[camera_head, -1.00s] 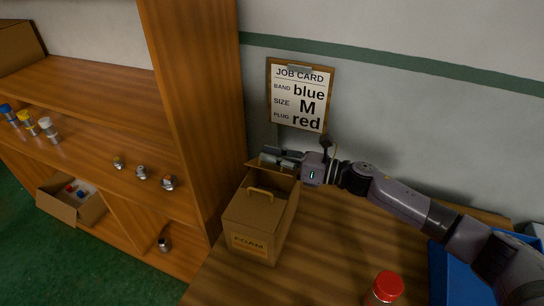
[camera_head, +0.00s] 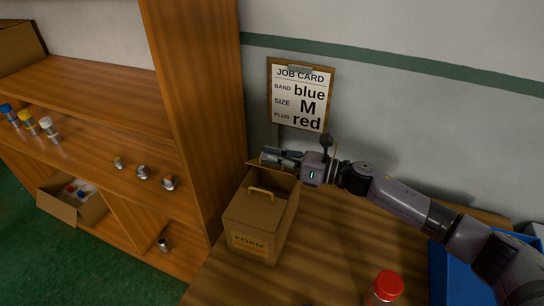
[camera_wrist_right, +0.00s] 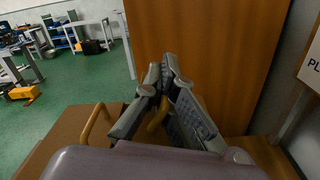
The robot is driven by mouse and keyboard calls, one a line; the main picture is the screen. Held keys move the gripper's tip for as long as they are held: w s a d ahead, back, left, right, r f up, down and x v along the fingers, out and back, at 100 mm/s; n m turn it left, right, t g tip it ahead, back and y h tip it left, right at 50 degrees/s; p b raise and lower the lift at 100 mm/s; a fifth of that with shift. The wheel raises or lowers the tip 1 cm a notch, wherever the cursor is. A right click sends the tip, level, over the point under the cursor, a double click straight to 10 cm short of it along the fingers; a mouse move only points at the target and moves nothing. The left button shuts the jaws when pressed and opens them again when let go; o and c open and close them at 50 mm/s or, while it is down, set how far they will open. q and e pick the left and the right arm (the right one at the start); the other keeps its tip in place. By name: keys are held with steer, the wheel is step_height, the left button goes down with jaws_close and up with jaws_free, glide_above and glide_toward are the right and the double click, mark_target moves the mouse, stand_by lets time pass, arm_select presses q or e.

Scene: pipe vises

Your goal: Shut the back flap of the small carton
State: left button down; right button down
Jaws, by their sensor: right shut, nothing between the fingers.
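The small carton (camera_head: 257,222), brown and marked FOAM, stands on the wooden table near the shelf unit. A tan handle loop shows on its top at the front. Its back flap (camera_head: 262,165) stands up at the rear, partly hidden by my right gripper. My right gripper (camera_head: 272,156) reaches in from the right, at the back of the carton beside the raised flap; whether it touches the flap I cannot tell. In the right wrist view its fingers (camera_wrist_right: 168,62) come together with nothing between them, and the handle loop (camera_wrist_right: 97,122) shows to their left. My left gripper is out of view.
A job card (camera_head: 299,95) hangs on the wall behind the carton. A tall wooden shelf side (camera_head: 190,100) stands close left of it. A red-capped jar (camera_head: 387,287) and a blue bin (camera_head: 452,275) are at the right. Table between carton and jar is clear.

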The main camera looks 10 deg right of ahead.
steer(key=shift+d+f+b, duration=0.15)
steer(key=shift+f+b, duration=0.15)
steer(key=shift+f, duration=0.05)
steer(key=shift+s+f+n+b, duration=0.1)
steer(key=shift+f+n+b, duration=0.15)
steer(key=shift+n+b, duration=0.25)
steer(key=shift+s+a+f+n+b, duration=0.25)
steer(key=shift+f+n+b, duration=0.45)
steer(key=shift+b, duration=0.9)
steer(key=shift+s+a+f+n+b, duration=0.3)
steer(key=shift+n+b, duration=0.75)
steer(key=shift+b, duration=0.5)
steer(key=shift+s+a+f+n+b, duration=0.1)
steer(key=shift+s+f+n+b, duration=0.3)
steer(key=shift+n+b, duration=0.85)
steer(key=c, duration=2.3)
jaws_free()
steer(key=shift+m+b, duration=0.35)
steer(key=shift+m, duration=0.05)
